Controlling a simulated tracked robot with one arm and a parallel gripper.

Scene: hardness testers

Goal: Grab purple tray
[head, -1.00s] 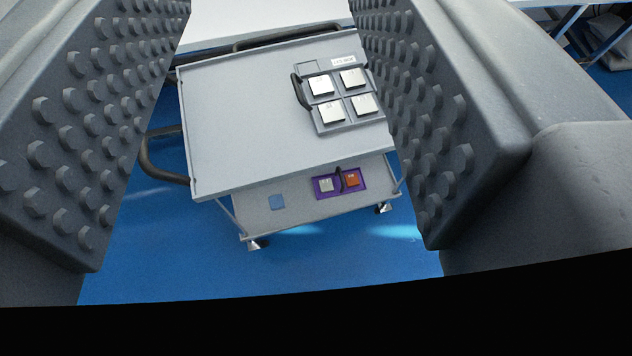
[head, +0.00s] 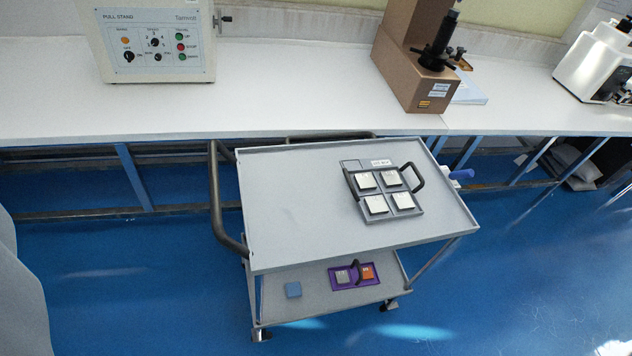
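The purple tray (head: 333,272) lies on the lower shelf (head: 312,302) of a grey cart, right of the shelf's middle. It holds a grey block (head: 342,277) on its left and an orange block (head: 368,272) on its right, with a dark handle (head: 356,269) between them. The top shelf overhangs the lower one, so the back of the lower shelf is hidden. My gripper's fingers do not show in the view now.
The cart's top (head: 300,200) carries a grey tray (head: 391,212) with several metal blocks. Blue floor in front is clear.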

